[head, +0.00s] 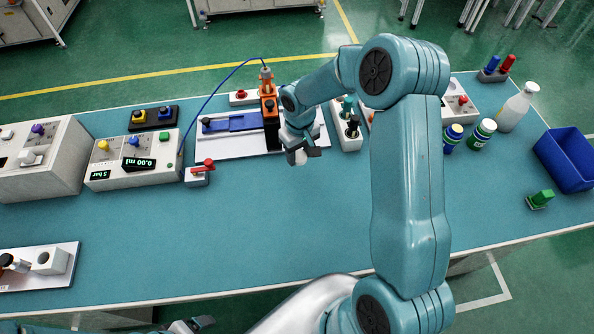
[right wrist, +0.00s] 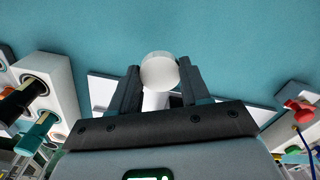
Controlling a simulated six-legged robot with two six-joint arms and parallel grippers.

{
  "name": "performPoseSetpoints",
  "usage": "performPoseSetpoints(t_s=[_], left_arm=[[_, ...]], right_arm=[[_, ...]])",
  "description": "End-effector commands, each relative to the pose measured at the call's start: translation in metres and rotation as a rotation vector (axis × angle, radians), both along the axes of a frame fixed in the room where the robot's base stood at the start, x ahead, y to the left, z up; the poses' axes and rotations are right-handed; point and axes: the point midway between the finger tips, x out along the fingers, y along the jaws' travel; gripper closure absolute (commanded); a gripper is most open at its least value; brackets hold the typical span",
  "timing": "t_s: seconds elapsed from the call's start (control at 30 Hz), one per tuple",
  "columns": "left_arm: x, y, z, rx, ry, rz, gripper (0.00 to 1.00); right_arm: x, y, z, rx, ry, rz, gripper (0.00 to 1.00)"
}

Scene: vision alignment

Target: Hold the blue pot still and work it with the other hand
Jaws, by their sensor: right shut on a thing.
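A small dark blue pot (head: 448,143) with a pale top stands on the right part of the table, beside a green pot (head: 480,136). Neither gripper touches it. My right gripper (head: 301,156) is over the middle of the table, just in front of the white plate with the blue slide. It is shut on a white round-topped piece, which shows between the fingers in the right wrist view (right wrist: 160,71). A dark tip of my left gripper (head: 195,325) shows at the bottom edge; its fingers are too cut off to judge.
A white bottle (head: 515,108) and a blue bin (head: 567,160) stand at the right. A small red-handled valve (head: 198,175) and a grey display box (head: 132,163) stand left of my right gripper. The table's front middle is clear.

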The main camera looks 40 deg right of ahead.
Motion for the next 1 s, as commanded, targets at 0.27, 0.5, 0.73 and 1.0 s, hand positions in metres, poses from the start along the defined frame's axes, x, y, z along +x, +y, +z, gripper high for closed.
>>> performPoseSetpoints(t_s=[0.27, 0.5, 0.73, 1.0], left_arm=[[0.000, 0.000, -0.019, 0.000, -0.001, 0.000, 0.16], [0.000, 0.000, -0.037, 0.000, -0.001, 0.000, 0.16], [0.000, 0.000, -0.035, 0.000, -0.001, 0.000, 0.16], [0.000, 0.000, -0.039, 0.000, -0.001, 0.000, 0.16]], right_arm=[[0.003, 0.001, -0.030, 0.000, 0.001, 0.000, 0.90], [0.005, 0.000, -0.062, -0.001, -0.001, 0.000, 0.90], [0.005, 0.000, -0.060, -0.001, -0.001, 0.000, 0.90], [0.005, 0.000, -0.063, 0.000, -0.001, 0.000, 0.28]])
